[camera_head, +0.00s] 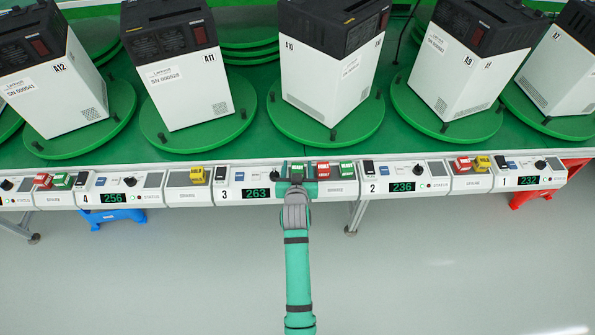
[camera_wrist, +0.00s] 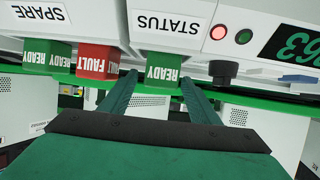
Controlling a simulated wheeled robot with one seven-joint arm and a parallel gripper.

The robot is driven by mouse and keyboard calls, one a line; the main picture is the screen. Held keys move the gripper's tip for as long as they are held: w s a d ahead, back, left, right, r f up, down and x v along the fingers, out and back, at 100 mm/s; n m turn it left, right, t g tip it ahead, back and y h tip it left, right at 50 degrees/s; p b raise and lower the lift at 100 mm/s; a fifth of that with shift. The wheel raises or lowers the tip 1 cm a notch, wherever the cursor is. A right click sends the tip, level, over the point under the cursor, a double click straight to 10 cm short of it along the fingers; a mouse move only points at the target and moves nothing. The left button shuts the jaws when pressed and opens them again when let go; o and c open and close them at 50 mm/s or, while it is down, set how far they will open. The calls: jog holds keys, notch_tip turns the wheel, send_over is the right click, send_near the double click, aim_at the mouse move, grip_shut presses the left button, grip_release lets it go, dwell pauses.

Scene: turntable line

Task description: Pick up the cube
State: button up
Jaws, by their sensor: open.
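A green cube marked READY (camera_wrist: 161,69) sits at the STATUS spot of station 3, seen upside down in the wrist view. It also shows in the head view (camera_head: 297,166), partly hidden by my gripper. My gripper (camera_head: 296,182) is open, with one finger on each side of this cube; in the wrist view the fingers (camera_wrist: 160,84) flank it. I cannot tell whether they touch it. On the neighbouring SPARE panel (camera_wrist: 62,20) sit a red FAULT cube (camera_wrist: 98,61) and a green READY cube (camera_wrist: 49,55).
A long control rail (camera_head: 340,187) with several displays runs along the green table's front edge. Yellow (camera_head: 197,175), red and green cubes sit on other panels. White-and-black machines (camera_head: 330,75) stand on green turntables (camera_head: 325,128) behind it. The floor in front is clear.

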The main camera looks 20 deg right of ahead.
jog(key=c, duration=1.2)
jog(key=shift+o, duration=0.2)
jog(key=shift+r, duration=0.1)
